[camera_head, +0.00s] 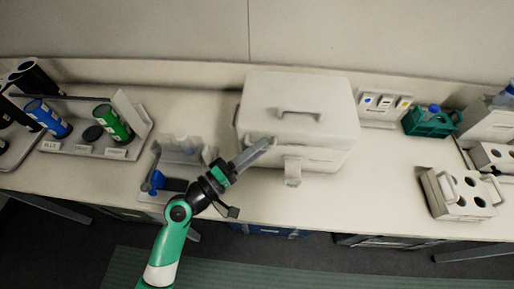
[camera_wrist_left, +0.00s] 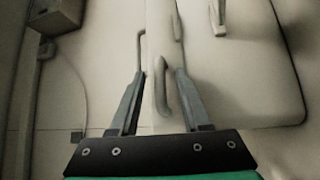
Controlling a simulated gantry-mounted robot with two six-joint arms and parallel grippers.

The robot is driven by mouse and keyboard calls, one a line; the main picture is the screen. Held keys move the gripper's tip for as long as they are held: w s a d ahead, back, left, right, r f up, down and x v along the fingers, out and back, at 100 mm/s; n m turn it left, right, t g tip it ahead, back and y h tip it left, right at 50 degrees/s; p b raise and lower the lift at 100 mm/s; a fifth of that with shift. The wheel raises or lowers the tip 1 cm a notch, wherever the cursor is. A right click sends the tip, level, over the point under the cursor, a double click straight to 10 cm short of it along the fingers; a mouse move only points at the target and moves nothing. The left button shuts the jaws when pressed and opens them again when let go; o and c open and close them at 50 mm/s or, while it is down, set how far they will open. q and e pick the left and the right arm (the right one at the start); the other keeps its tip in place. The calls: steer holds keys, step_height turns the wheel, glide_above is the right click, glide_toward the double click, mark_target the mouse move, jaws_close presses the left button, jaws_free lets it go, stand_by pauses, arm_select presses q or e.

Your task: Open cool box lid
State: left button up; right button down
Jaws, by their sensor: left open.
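The white cool box (camera_head: 315,155) stands on the bench, and its lid (camera_head: 300,90) lies closed on top. A raised handle (camera_head: 300,113) is on the lid, and a latch-like tab (camera_head: 292,170) is on the front. My left gripper (camera_head: 262,146) is at the box's front left, close to the lid edge. In the left wrist view its two fingers (camera_wrist_left: 158,72) are open, with a small looped handle (camera_wrist_left: 161,86) and the box edge between them. The lid (camera_wrist_left: 240,70) fills the right of that view. I cannot tell whether a finger touches the box.
Left of the box are a rack with a blue bottle (camera_head: 50,118) and a green bottle (camera_head: 113,122), and a small grey stand (camera_head: 180,150). To the right are a teal carrier (camera_head: 431,121) and a white holed rack (camera_head: 460,193).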

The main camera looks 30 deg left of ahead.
arm_select(q)
steer(key=shift+c, duration=0.2)
jaws_close()
stand_by(1.1)
